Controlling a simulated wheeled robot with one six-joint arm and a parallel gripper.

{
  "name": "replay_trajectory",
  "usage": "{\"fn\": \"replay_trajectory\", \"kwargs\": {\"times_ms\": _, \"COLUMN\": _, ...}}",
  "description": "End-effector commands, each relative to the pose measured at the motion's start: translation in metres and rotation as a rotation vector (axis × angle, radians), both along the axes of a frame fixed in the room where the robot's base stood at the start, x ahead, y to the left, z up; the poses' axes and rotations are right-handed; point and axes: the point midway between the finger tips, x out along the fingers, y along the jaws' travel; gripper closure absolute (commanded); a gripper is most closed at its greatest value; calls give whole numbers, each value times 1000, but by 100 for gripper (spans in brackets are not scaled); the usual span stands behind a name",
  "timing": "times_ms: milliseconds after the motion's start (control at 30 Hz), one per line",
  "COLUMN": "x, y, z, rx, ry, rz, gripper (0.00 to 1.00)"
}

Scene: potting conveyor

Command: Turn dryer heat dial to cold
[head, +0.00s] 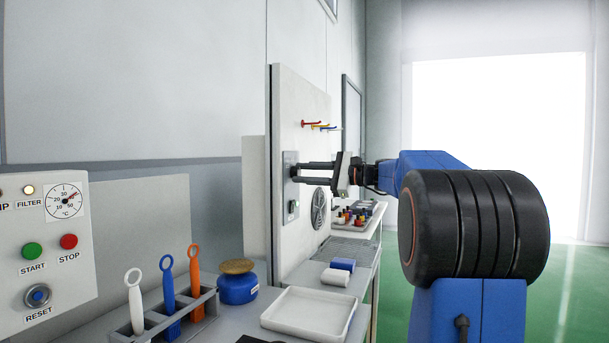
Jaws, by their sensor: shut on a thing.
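The dryer's white upright panel (288,110) stands left of centre.
A round vent grille (318,208) sits beside the plate. Above are coloured hooks (318,125). A button panel (45,240) stands at left.

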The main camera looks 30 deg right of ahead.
Motion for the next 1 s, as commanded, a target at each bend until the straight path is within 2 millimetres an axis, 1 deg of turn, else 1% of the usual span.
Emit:
{"fn": "replay_trajectory", "kwargs": {"times_ms": 700, "x": 0, "y": 0, "z": 0, "rx": -535, "ry": -414, "rz": 2, "gripper": 94}}
{"fn": "replay_trajectory", "kwargs": {"times_ms": 1000, "x": 0, "y": 0, "z": 0, "rx": -737, "ry": -572, "rz": 2, "gripper": 94}}
